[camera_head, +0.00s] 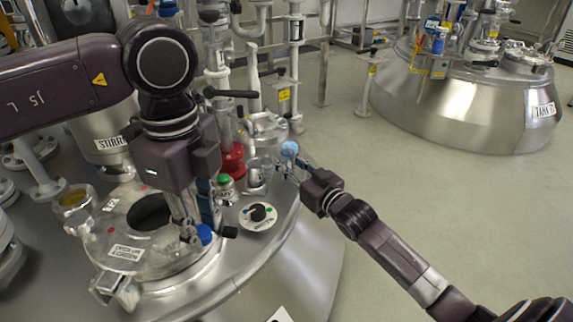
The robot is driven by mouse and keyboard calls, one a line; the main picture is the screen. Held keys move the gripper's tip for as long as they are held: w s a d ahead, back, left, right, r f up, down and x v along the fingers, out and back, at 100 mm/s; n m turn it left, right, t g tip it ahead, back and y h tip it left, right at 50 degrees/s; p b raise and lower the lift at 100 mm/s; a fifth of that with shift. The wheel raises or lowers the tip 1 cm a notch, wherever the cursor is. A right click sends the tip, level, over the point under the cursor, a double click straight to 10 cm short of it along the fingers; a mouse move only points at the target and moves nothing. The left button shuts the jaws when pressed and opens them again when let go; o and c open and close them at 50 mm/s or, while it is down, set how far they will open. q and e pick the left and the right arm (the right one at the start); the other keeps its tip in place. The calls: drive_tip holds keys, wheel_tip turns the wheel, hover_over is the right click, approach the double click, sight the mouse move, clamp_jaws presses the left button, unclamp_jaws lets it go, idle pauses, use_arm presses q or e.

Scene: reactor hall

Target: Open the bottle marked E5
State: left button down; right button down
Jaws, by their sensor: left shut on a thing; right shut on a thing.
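My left gripper (197,236) points down over the front of the steel vessel lid and is shut on a small bright blue piece (204,234) that looks like a cap. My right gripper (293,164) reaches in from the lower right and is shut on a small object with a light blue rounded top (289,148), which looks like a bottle. Its fingers hide most of that object. A small bottle with a green cap (225,181) stands between the two grippers, touching neither as far as I can see. I cannot read the mark E5 anywhere.
A clear glass beaker (258,172) and a red-based fitting (232,160) stand behind. An open port (150,212) is left of my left gripper.

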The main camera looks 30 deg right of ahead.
sight(202, 233)
drive_tip(key=c, duration=1.6)
unclamp_jaws()
drive_tip(key=shift+f, duration=0.1)
use_arm(q)
drive_tip(key=shift+r, duration=0.1)
use_arm(e)
drive_tip(key=shift+r, duration=0.2)
use_arm(q)
wheel_tip(202, 233, up, 5)
drive_tip(key=p, duration=0.4)
drive_tip(key=shift+p, duration=0.4)
use_arm(e)
drive_tip(key=shift+s+d, duration=0.3)
drive_tip(key=shift+s, duration=1.7)
drive_tip(key=shift+s+d, duration=0.25)
drive_tip(key=shift+s, duration=1.75)
drive_tip(key=shift+s+d, duration=0.3)
drive_tip(key=shift+s, duration=1.7)
